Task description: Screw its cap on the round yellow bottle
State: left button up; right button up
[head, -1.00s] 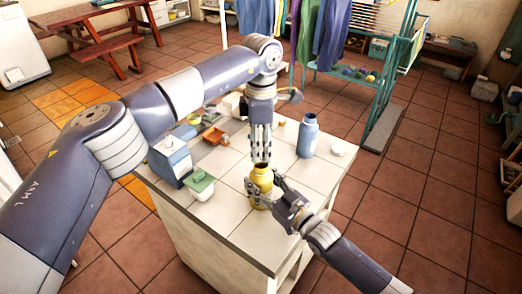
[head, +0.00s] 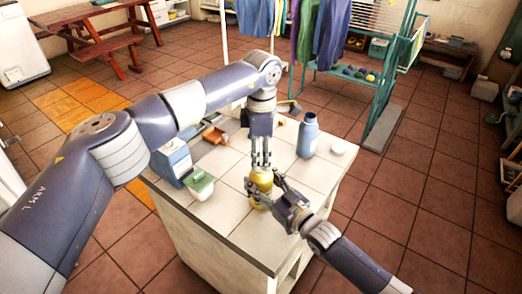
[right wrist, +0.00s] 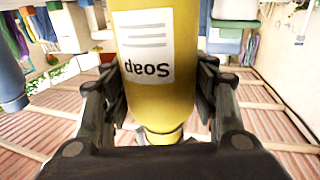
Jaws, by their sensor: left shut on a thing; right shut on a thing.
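The round yellow bottle (head: 262,182) stands upright near the front of the tiled counter. It fills the middle of the right wrist view, upside down, with a white "Soap" label (right wrist: 147,47). My right gripper (head: 268,187) is shut around the bottle's body, with a finger on each side in the right wrist view (right wrist: 158,85). My left gripper (head: 261,167) points straight down with its fingertips at the bottle's top. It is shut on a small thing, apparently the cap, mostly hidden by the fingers. I cannot tell whether the cap is seated on the neck.
A blue bottle (head: 308,136) and a white round piece (head: 338,147) stand at the counter's (head: 225,215) right. An orange item (head: 215,135) lies behind.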

pick_arm(q)
jog(key=shift+f, duration=0.55)
dwell(0.5)
jog(key=m, duration=2.6)
jog(key=shift+w, duration=0.1)
jog(key=o, duration=0.7)
jog(key=shift+c, duration=0.2)
